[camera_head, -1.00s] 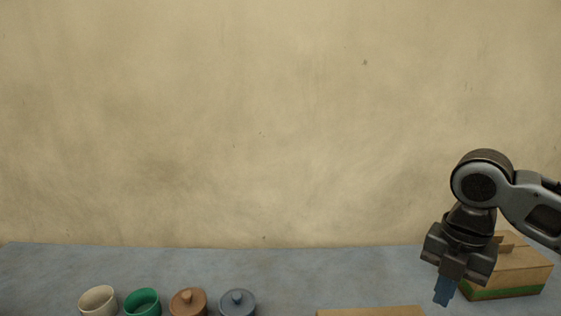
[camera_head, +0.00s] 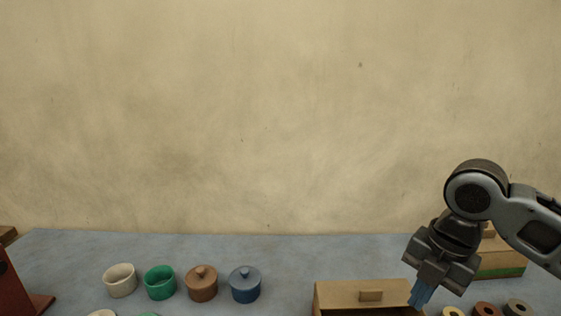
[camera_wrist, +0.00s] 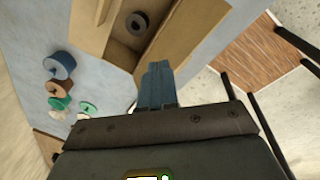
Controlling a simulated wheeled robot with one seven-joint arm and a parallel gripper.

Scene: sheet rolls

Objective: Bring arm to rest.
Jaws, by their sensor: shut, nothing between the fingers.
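My gripper (camera_head: 422,294) is at the right of the head view, pointing down with its blue fingers together and nothing between them. It hangs above the right end of an open wooden box (camera_head: 335,294) with a small handle block. In the wrist view my gripper (camera_wrist: 157,70) shows its blue fingers side by side in front of the wooden box (camera_wrist: 176,45). A dark roll (camera_wrist: 137,23) lies inside that box.
A white cup (camera_head: 120,281), a green cup (camera_head: 160,283), a brown lidded pot (camera_head: 201,284) and a blue lidded pot (camera_head: 245,285) stand left. Several rolls (camera_head: 487,309) lie at the front right. A green-banded box (camera_head: 505,268) is behind my arm. A red stand (camera_head: 14,285) is far left.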

